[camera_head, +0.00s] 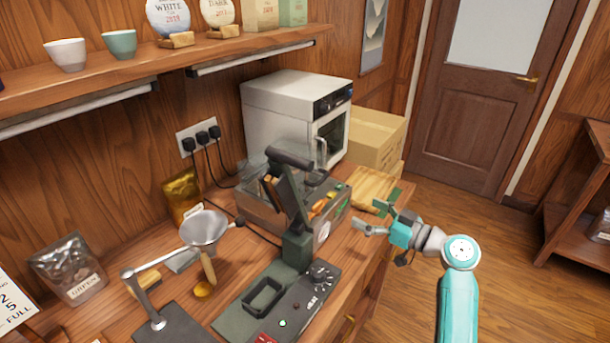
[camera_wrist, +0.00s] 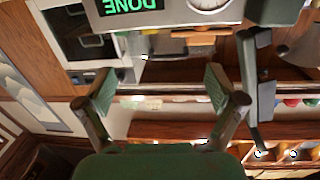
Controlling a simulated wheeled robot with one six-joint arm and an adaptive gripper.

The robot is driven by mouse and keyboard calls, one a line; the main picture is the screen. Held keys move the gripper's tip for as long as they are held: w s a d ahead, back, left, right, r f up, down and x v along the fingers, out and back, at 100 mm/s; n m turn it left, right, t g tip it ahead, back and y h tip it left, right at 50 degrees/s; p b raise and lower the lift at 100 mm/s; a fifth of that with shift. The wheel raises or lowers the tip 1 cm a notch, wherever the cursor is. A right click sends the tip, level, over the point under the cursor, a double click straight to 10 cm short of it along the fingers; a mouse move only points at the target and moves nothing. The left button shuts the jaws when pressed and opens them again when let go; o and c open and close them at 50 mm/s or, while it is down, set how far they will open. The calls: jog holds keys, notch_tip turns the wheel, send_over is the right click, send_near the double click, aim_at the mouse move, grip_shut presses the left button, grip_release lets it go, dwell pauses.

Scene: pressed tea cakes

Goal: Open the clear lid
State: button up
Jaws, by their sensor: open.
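My gripper (camera_head: 380,213) is open and empty, in the air at the right of the counter's front edge. Its two spread fingers also show in the wrist view (camera_wrist: 161,90), with nothing between them. A grey box (camera_head: 329,229) with colourful items inside stands on the counter to the left of my gripper, apart from it. A faint see-through sheet (camera_head: 252,165) shows at its back left; I cannot tell for sure whether this is the clear lid. A dark green press (camera_head: 297,247) with a black handle (camera_head: 288,157) stands in front and hides part of the box.
A white oven (camera_head: 285,105) and a cardboard box (camera_head: 376,135) stand behind. A wooden board (camera_head: 372,184) lies near my gripper. A metal funnel (camera_head: 203,228) stands left of the press. The wrist view shows an upside-down "DONE" display (camera_wrist: 130,6).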

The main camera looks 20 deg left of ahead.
jog(key=n+g+y, duration=0.1)
jog(key=n+g, duration=0.1)
send_near(323, 177)
jog(key=x, duration=1)
jog(key=shift+f, duration=0.25)
